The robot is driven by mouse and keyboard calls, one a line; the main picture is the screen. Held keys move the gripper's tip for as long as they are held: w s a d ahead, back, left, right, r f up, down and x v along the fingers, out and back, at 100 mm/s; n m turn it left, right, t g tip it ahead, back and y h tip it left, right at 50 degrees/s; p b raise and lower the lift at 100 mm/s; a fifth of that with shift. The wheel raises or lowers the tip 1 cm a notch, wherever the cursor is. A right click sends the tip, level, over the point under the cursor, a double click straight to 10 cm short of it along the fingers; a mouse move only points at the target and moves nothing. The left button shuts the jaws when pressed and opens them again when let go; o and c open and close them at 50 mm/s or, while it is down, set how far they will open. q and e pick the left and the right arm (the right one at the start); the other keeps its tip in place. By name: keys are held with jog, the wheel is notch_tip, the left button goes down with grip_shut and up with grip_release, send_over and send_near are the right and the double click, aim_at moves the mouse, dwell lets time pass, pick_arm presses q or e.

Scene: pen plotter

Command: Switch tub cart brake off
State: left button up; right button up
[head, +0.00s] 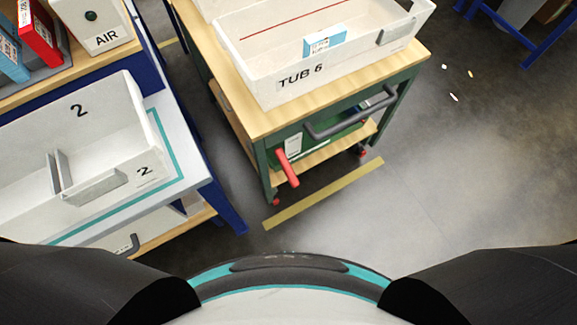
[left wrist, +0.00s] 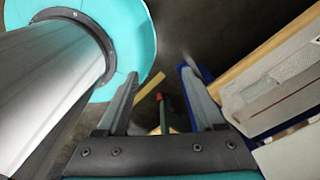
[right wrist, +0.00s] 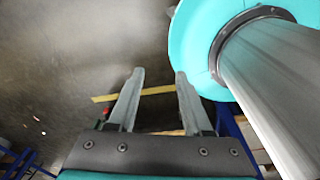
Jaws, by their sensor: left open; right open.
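The tub cart (head: 255,125) has a wooden top, a dark green frame and red-hubbed casters. A white tub marked TUB 6 (head: 290,92) stands on it. A red lever (head: 288,168) sticks out and down from the cart's near side, below the dark push handle (head: 350,118). A little red beside green also shows in the left wrist view (left wrist: 159,98). My left gripper (left wrist: 160,75) is open and empty, above the floor and apart from the cart. My right gripper (right wrist: 158,75) is open and empty, also apart from it. Neither gripper shows in the head view.
A blue-framed bench (head: 205,200) at left holds a white tub marked 2 (head: 100,140). A shelf behind holds a box marked AIR (head: 88,20). A yellow floor strip (head: 325,193) runs in front of the cart. Small scraps (head: 455,97) lie on the otherwise clear floor at right.

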jog(key=shift+s+a, duration=0.15)
jog(key=shift+s, duration=0.05)
